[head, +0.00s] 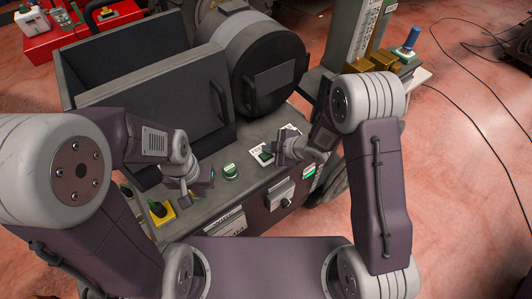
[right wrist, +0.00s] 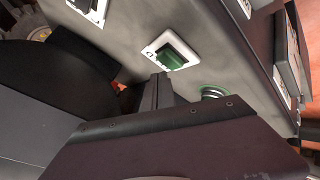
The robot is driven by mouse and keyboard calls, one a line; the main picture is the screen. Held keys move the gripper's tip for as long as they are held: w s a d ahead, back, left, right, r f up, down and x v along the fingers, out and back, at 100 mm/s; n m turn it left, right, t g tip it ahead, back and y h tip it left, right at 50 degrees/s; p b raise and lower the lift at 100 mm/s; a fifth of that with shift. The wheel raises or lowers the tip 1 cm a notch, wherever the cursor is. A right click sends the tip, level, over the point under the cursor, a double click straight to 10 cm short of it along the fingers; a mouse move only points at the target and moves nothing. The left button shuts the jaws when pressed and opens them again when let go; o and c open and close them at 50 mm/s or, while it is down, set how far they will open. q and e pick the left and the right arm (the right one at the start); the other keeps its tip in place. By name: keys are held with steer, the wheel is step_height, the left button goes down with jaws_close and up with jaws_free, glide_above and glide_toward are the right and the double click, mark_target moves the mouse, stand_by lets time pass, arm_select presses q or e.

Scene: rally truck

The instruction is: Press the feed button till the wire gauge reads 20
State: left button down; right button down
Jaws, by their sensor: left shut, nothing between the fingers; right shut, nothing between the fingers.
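A round green button (head: 231,171) sits on the grey machine's top panel, between my two grippers; it also shows in the right wrist view (right wrist: 214,92). A green rocker switch (head: 265,154) on a white plate lies just left of my right gripper; the wrist view shows it close to the fingers (right wrist: 172,55). I cannot read which control is the feed button. A small green display (head: 309,171) is on the machine's front, its reading too small to tell. My right gripper (head: 281,158) is shut and empty. My left gripper (head: 190,198) is shut and empty near a yellow button box.
The yellow box (head: 160,213) with a dark button is at the panel's left. A black drum (head: 270,75) and an open grey bin (head: 140,80) stand behind the panel. A blue-handled device (head: 410,45) is at the back right. Cables cross the reddish floor on the right.

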mark_target(268, 156)
step_height(268, 156, up, 5)
steer(key=p, duration=0.4)
steer(key=shift+p, duration=0.3)
